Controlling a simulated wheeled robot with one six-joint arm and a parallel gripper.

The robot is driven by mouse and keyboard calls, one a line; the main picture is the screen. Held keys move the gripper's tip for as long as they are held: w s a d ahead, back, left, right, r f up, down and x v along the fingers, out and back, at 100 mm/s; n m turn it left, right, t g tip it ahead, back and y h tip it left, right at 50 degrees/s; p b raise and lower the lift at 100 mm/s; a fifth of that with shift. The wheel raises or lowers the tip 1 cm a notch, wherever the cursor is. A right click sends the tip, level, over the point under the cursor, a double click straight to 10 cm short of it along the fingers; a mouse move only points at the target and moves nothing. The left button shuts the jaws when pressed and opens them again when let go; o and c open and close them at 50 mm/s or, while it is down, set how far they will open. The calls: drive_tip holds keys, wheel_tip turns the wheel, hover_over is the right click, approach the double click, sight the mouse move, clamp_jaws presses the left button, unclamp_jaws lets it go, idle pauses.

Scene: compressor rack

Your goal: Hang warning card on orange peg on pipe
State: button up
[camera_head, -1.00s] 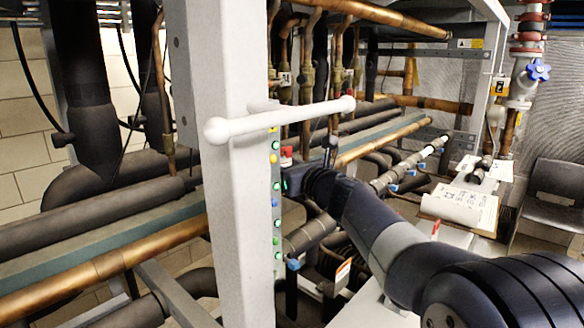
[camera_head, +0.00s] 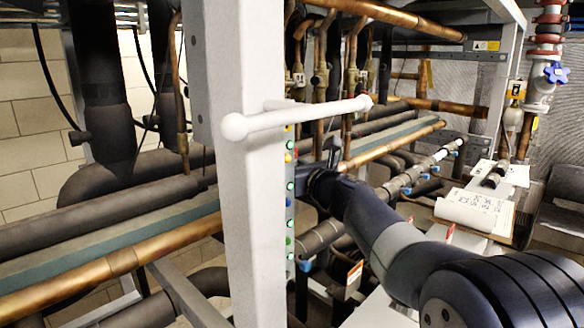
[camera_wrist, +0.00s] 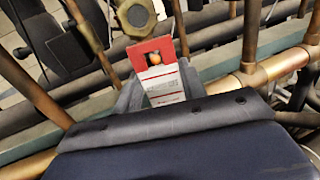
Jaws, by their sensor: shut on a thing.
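The warning card (camera_wrist: 160,88), red at the top and white with print below, is upright between the fingers of my gripper (camera_wrist: 156,92) in the wrist view. The fingers are shut on its lower part. A small orange spot (camera_wrist: 154,58) shows in the card's red part, at its hole. I take it for the orange peg, but cannot tell whether it passes through the hole or lies behind it. In the head view my arm reaches in behind the grey post, and the card and fingertips cannot be made out.
A grey upright post (camera_head: 255,210) with a white handle bar (camera_head: 300,117) stands left of my arm. Copper pipes (camera_head: 110,268) and dark insulated pipes run across the rack. A brass fitting (camera_wrist: 137,15) is just above the card in the wrist view. A clipboard (camera_head: 475,212) lies at the right.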

drive_tip(key=o, duration=0.8)
drive_tip(key=b+v, duration=0.2)
drive_tip(key=v, duration=0.8)
drive_tip(key=shift+s+d+b, duration=0.25)
drive_tip(key=shift+s+b, duration=0.05)
drive_tip(key=shift+b, duration=0.05)
drive_tip(key=p+x, duration=0.1)
drive_tip(key=x, duration=0.2)
drive_tip(key=p+x, duration=0.1)
drive_tip(key=x, duration=0.2)
drive_tip(key=p+x, duration=0.1)
drive_tip(key=x, duration=0.2)
drive_tip(key=shift+w+d+r, duration=0.1)
drive_tip(key=shift+w+r, duration=0.05)
drive_tip(key=shift+r, duration=0.1)
